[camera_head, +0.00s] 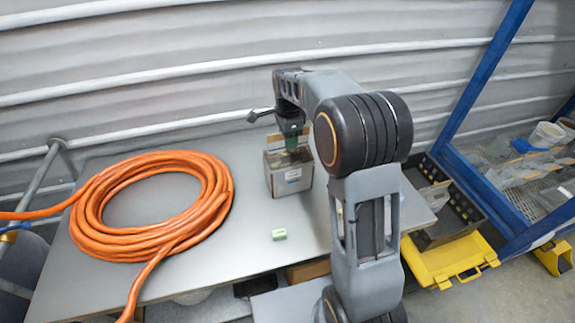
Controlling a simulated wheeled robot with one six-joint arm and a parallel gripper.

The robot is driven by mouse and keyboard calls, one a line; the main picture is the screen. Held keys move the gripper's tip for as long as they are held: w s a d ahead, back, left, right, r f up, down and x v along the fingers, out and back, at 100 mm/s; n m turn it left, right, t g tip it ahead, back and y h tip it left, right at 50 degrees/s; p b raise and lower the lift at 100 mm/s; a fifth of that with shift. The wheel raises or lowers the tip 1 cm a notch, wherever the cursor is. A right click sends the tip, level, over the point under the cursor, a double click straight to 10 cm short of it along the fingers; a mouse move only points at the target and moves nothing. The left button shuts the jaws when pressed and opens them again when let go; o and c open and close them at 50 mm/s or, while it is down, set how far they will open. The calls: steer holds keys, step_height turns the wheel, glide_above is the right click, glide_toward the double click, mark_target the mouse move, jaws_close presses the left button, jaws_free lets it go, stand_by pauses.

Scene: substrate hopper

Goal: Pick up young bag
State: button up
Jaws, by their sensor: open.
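My arm reaches over the grey table, and my gripper (291,143) points down at the top of a small open grey box (288,178) with a white label on its front. Its jaws are open; the fingertips are small and partly lost against the box's rim and raised tan flaps. A dark green patch shows at the jaws, and I cannot tell whether it is part of the gripper or a thing in the box. Nothing in view can be surely named as the young bag. A small pale green block (279,234) lies on the table in front of the box.
A coiled orange hose (153,205) covers the table's left half. A blue rack (475,85) with containers stands at right. A black crate (448,208) and a yellow case (450,262) are beyond the table's right edge. The tabletop around the green block is clear.

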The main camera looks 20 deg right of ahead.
steer(key=shift+f, duration=0.2)
steer(key=shift+c, duration=0.4)
jaws_close()
steer(key=shift+w+r, duration=0.1)
steer(key=shift+r, duration=0.05)
